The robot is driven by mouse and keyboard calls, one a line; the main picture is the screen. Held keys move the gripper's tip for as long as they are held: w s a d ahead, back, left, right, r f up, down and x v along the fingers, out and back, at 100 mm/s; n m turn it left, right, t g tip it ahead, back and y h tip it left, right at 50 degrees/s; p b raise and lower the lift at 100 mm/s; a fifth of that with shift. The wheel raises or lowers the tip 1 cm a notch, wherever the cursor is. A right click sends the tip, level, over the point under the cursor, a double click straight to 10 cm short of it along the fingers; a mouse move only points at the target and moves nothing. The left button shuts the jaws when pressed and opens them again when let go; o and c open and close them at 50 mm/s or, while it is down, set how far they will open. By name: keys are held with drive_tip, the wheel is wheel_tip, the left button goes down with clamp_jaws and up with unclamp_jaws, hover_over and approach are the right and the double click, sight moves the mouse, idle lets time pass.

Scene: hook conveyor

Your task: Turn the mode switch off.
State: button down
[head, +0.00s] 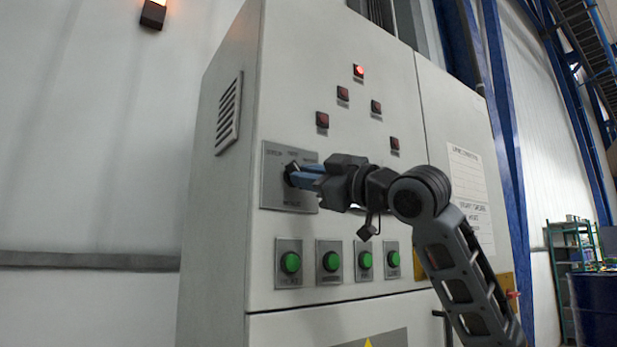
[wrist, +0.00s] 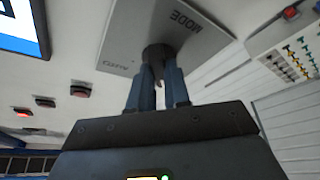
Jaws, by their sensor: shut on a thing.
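The mode switch (head: 290,172) is a dark rotary knob on a grey metal plate (head: 271,192) on the front of a light grey cabinet. My gripper (head: 298,175) reaches it from the right in the head view, its blue fingers shut on the knob. In the wrist view the knob (wrist: 157,53) stands out from the plate, which bears the word MODE, and my fingers (wrist: 158,80) close around its sides. The fingers hide part of the knob, so its exact setting cannot be told.
Green push buttons (head: 290,262) sit in a row below the plate. Several red lamps are above it, the top one (head: 358,71) lit. A paper notice (head: 468,186) is on the cabinet's right part. The space left of the cabinet is clear.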

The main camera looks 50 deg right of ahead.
drive_tip(key=shift+w+a+f+m+h+p, duration=0.1)
drive_tip(key=shift+m+h+p, duration=0.3)
drive_tip(key=shift+m+h, duration=1)
drive_tip(key=shift+s+a+r+m+h+p, duration=0.15)
drive_tip(key=shift+m+h+p, duration=0.25)
drive_tip(key=shift+m, duration=2)
drive_tip(key=shift+w+a+f+m+h+p, duration=0.15)
drive_tip(key=shift+m+h+p, duration=0.2)
drive_tip(key=shift+m+h, duration=1.05)
drive_tip(key=shift+d+m+y, duration=0.1)
drive_tip(key=shift+m+y, duration=0.2)
drive_tip(key=shift+m, duration=0.4)
drive_tip(key=c, duration=1.1)
unclamp_jaws()
drive_tip(key=shift+f, duration=0.1)
drive_tip(key=b+v, duration=0.1)
drive_tip(key=v, duration=0.6)
drive_tip(key=shift+s+f, duration=0.15)
drive_tip(key=shift+s, duration=0.2)
